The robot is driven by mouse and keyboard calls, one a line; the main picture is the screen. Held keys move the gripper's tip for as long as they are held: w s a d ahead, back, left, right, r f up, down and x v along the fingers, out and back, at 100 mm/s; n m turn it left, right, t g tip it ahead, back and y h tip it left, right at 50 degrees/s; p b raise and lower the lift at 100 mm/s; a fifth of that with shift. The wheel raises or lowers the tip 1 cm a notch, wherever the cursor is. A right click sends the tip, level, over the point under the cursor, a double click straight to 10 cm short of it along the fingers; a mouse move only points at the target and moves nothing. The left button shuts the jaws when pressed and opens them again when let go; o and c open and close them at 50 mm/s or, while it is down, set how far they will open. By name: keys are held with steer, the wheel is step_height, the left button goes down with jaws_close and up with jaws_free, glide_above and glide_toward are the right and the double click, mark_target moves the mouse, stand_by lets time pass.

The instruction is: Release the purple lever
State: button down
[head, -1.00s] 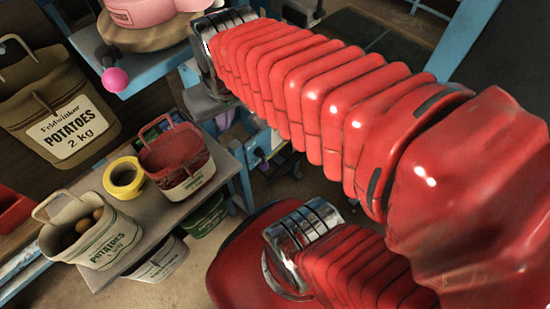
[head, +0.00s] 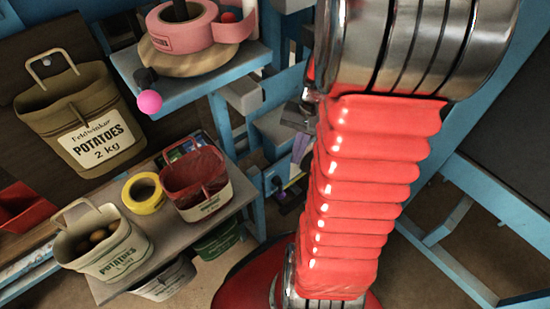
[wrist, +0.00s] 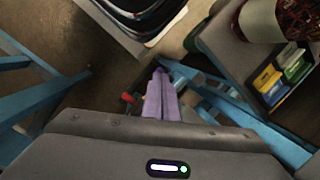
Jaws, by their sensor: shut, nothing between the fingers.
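In the wrist view my gripper (wrist: 160,84) has its two lavender fingers pressed together, with nothing between them. A small darker purple knob, apparently the purple lever (wrist: 159,70), shows just beyond the fingertips. The fingers hide most of it, and I cannot tell whether they touch it. In the head view a pale purple patch (head: 300,148) shows beside my red arm, against the blue frame. It is too small there to tell finger from lever.
A red-tipped part (wrist: 128,98) is close left of my fingers. Blue frame bars (wrist: 205,90) run nearby. In the head view a pink ball knob (head: 149,101) juts from the blue bench. Potato sacks (head: 95,95), a yellow roll (head: 133,205) and a red sack (head: 205,168) stand left.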

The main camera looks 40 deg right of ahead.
steer(key=d+f+m+t+y, duration=0.1)
steer(key=d+f+m+y, duration=0.1)
steer(key=d+f+m, duration=0.4)
steer(key=d+f+m+t+y, duration=0.2)
steer(key=d+f+m, duration=0.4)
steer(key=f, duration=0.6)
steer(key=shift+s, duration=0.4)
steer(key=shift+a+f, duration=0.1)
steer(key=w+a+r+x, duration=0.1)
steer(key=x, duration=1.2)
steer(key=shift+a+r, duration=0.2)
steer(key=shift+a, duration=0.15)
